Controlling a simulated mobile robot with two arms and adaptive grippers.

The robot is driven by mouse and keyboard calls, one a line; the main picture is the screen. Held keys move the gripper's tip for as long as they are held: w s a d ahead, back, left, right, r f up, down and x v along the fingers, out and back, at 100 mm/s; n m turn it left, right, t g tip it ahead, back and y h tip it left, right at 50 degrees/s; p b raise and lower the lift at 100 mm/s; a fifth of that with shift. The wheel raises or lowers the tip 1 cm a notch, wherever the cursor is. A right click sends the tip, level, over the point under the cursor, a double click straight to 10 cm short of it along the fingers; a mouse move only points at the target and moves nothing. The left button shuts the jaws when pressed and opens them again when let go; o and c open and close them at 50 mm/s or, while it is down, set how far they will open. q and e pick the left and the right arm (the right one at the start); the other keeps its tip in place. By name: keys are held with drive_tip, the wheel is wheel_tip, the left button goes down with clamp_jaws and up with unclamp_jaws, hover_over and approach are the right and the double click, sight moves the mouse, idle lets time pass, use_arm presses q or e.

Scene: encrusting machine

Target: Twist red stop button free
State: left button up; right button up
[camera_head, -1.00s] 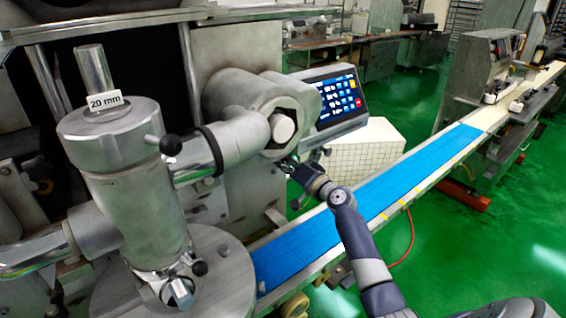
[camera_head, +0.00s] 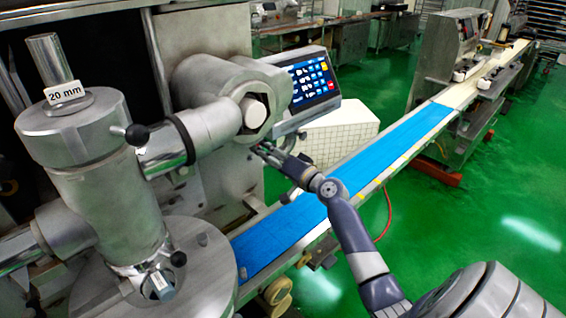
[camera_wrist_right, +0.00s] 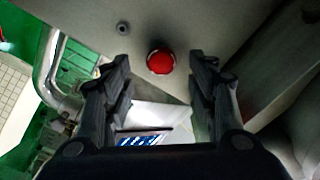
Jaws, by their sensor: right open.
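The red stop button (camera_wrist_right: 161,62) shows in the right wrist view, on a grey machine panel (camera_wrist_right: 190,25), ahead of my right gripper and between the lines of its fingers. My right gripper (camera_wrist_right: 162,75) is open, with a finger on each side of the button in the picture; I see no contact. In the head view my right gripper (camera_head: 262,148) is beside the machine, below the large hex nut and the touch screen. The button is hidden in the head view. My left gripper is not in view.
A touch screen panel (camera_head: 312,82) sits above my right gripper. A blue conveyor belt (camera_head: 375,165) runs below my right arm. The steel cylinder marked 20 mm (camera_head: 80,130) stands at the left. A white tiled block (camera_head: 340,135) is behind my gripper.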

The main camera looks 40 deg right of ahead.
drive_tip(key=s, duration=0.7)
drive_tip(key=shift+s+d, duration=0.2)
drive_tip(key=shift+d, duration=0.05)
idle(0.3)
